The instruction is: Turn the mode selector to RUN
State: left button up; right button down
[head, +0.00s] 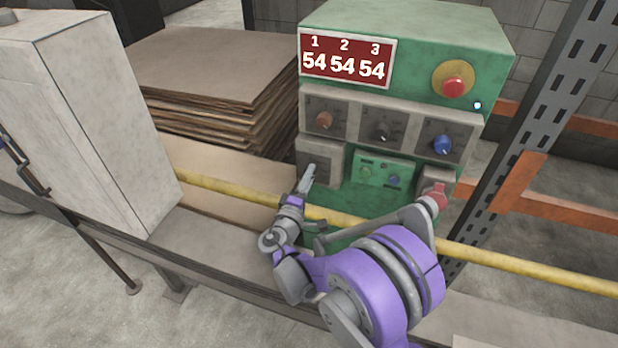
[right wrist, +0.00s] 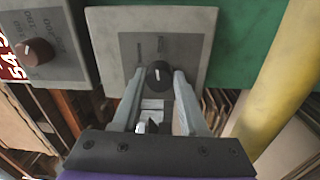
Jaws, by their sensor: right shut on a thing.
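A dark round knob (right wrist: 158,76) with a white pointer mark sits on a grey plate (right wrist: 196,28), seen in the right wrist view. Small lettering on the plate is too small to read, so I cannot tell which mode the pointer marks. My right gripper (right wrist: 158,82) is shut on this knob, one finger on each side. In the head view my right gripper (head: 309,174) reaches the lower left grey plate (head: 316,154) of the green machine (head: 410,25), and its fingers hide the knob. My left gripper is not in view.
Above the plate are a brown knob (head: 324,120), a black knob (head: 381,131) and a blue knob (head: 442,145). A red button (head: 453,86) is at top right. A yellow rail (head: 530,270) runs across the front. A grey cabinet (head: 90,120) stands left.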

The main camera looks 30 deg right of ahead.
jog(key=shift+m, duration=0.7)
jog(key=shift+c, duration=2.2)
grip_release()
jog(key=v, duration=1.1)
